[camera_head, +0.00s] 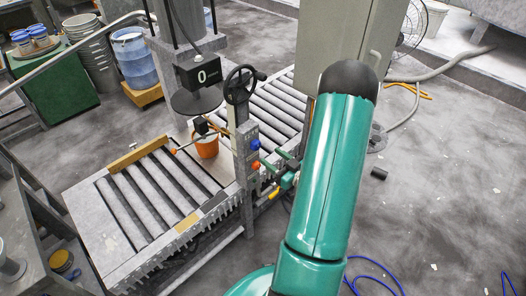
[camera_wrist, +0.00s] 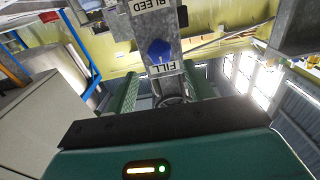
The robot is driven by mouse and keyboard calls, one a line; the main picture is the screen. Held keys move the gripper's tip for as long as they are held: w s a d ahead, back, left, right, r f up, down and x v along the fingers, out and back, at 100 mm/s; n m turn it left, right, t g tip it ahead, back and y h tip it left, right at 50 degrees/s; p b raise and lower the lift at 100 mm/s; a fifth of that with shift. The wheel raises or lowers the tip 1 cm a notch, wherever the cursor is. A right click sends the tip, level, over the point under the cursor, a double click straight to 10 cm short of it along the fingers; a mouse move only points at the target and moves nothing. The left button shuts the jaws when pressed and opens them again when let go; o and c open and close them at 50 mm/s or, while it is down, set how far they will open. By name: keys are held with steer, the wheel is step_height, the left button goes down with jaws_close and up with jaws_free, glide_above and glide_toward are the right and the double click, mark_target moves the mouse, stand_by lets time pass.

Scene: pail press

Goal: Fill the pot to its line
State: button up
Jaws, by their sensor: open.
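The orange pot (camera_head: 207,147) stands on the roller conveyor under the press, below a dark round plate (camera_head: 196,101). Its inside and any line are not clear. A black display (camera_head: 203,76) above reads 0. A grey post (camera_head: 241,150) beside the pot carries a blue knob (camera_head: 254,144) and an orange knob (camera_head: 255,165). My gripper (camera_head: 277,165) is open and empty, just right of the post. In the wrist view, its green fingers (camera_wrist: 165,95) are spread, with the blue knob (camera_wrist: 159,51) and its FILL label (camera_wrist: 163,69) ahead between them. A BLEED label (camera_wrist: 150,5) is farther up.
A black handwheel (camera_head: 240,86) tops the post. A grey cabinet (camera_head: 333,50) stands behind my arm. A blue hose (camera_head: 372,276) lies on the floor; the floor at right is mostly clear.

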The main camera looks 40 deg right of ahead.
mark_target(258, 147)
steer(key=w, duration=0.7)
steer(key=shift+w+a, duration=0.1)
steer(key=c, duration=0.6)
steer(key=shift+o, duration=0.2)
